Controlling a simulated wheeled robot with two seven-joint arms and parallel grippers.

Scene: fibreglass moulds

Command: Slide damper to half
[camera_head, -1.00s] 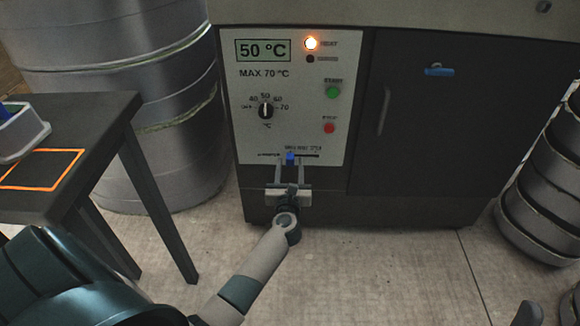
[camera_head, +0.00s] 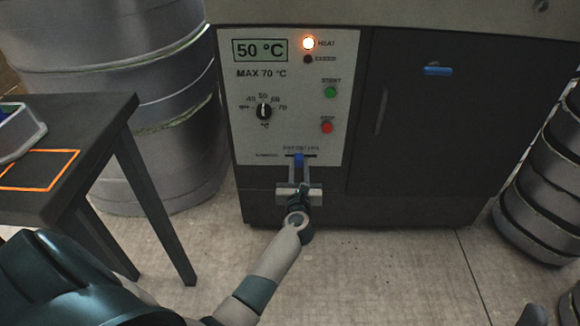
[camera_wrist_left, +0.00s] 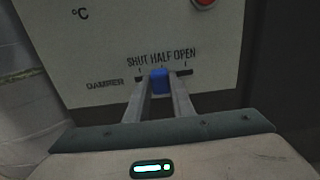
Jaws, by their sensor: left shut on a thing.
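The blue damper knob (camera_head: 298,161) sits in a dark horizontal slot low on the oven's pale control panel (camera_head: 285,133). In the left wrist view the knob (camera_wrist_left: 160,80) stands under the word HALF, about midway between the SHUT and OPEN marks. My left gripper (camera_head: 299,168) reaches up from below, shut with its fingers on both sides of the knob. The fingers (camera_wrist_left: 160,92) touch it in the wrist view. The knob hides the slot behind it.
A green start button (camera_head: 331,92) and red stop button (camera_head: 327,127) sit above the slot. A dark table (camera_head: 87,110) stands at left. Drums stand on both sides; the floor in front is clear.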

